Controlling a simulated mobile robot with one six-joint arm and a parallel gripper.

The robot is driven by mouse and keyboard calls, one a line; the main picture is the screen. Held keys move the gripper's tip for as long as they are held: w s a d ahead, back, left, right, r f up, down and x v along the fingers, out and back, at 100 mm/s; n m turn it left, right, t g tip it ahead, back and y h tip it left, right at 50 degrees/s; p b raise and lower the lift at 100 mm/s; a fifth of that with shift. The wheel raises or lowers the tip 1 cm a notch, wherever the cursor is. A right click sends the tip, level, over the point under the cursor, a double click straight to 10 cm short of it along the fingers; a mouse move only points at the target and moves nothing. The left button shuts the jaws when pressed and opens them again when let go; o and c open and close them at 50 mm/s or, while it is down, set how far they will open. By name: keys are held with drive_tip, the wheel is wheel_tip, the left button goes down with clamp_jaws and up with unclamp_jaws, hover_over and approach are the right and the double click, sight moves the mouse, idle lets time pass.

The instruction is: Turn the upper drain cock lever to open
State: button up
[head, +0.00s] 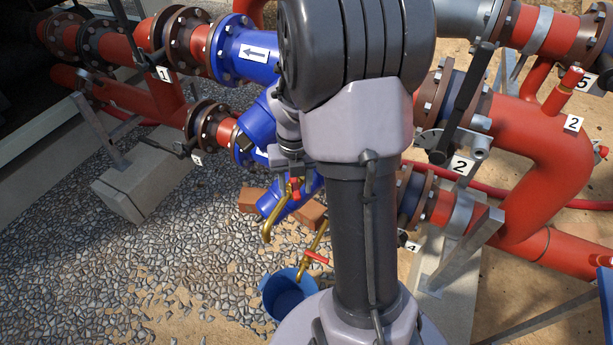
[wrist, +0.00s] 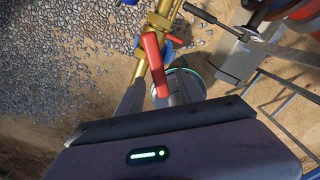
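The upper drain cock is brass with a red lever (head: 294,188), and its bent spout (head: 267,226) hangs down beside the blue strainer body (head: 270,202). In the wrist view a red lever (wrist: 153,62) stands large and close, slanting across the brass cock (wrist: 157,22). My gripper (wrist: 158,84) has its two fingers apart, with the lever's free end between them. I cannot tell whether either finger touches it. In the head view my wrist partly covers the cock. A lower brass cock with a red lever (head: 316,257) sits below.
A blue bucket (head: 285,294) stands on the ground under the lower cock. Bricks (head: 309,214) lie near the strainer. Red pipes (head: 555,165) with flanges, numbered tags and black valve handles (head: 455,115) crowd the right. Gravel (head: 170,245) is clear at left.

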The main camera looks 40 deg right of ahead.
sight(296, 188)
drive_tip(key=o, duration=0.5)
drive_tip(key=shift+r+p, duration=2.25)
drive_tip(key=shift+r, duration=1.25)
drive_tip(key=shift+r, duration=0.1)
